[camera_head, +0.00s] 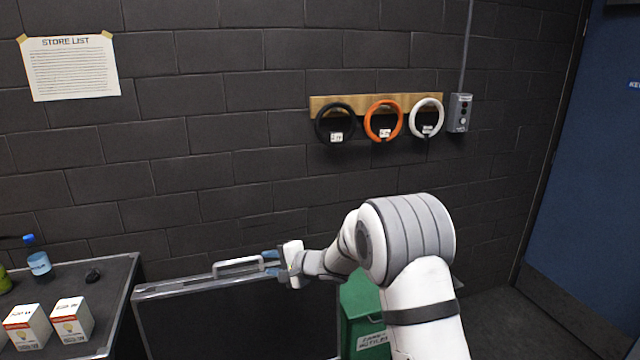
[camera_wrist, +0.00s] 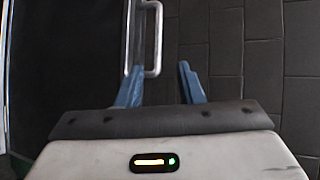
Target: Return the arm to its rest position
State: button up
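My arm reaches left from the lower right of the head view, bent at its joint. My gripper (camera_head: 270,262) is beside the right end of a light metal handle (camera_head: 237,266) on top of a dark case or lid. In the wrist view my gripper (camera_wrist: 160,68) has its two blue fingers well apart. The handle (camera_wrist: 157,40) lies just beyond them, its near end around the left fingertip and partly in the gap. I cannot tell whether a finger touches it. Nothing is seen gripped.
The dark case (camera_head: 230,315) stands beside a table (camera_head: 115,285) with white boxes (camera_head: 72,320) and a bottle (camera_head: 38,262). A green bin (camera_head: 362,315) is behind my arm. Rings (camera_head: 383,121) hang on the wall beside a button box (camera_head: 460,112). A blue door (camera_head: 590,180) is right.

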jog(key=s+d+r+n+t+h+b, duration=0.15)
jog(key=d+r+t+h, duration=0.4)
jog(key=d, duration=0.85)
jog(key=s+d+r+g+h+b, duration=0.15)
jog(key=s+d+r+h, duration=0.35)
jog(key=d, duration=0.5)
jog(key=s+d+f+n+g+b, duration=0.1)
jog(key=s+d+f+n+g, duration=0.1)
jog(key=s, duration=0.9)
jog(key=s+d+f+n+g+h, duration=0.1)
jog(key=s+d+f+n+g, duration=0.1)
jog(key=s, duration=0.9)
jog(key=s+d+f+n+g+b, duration=0.1)
jog(key=s+d+f+n+g, duration=0.1)
jog(key=s, duration=0.9)
jog(key=shift+d+f+g+b, duration=0.35)
jog(key=shift+d+g, duration=0.25)
jog(key=shift+g, duration=0.3)
jog(key=shift+n, duration=0.25)
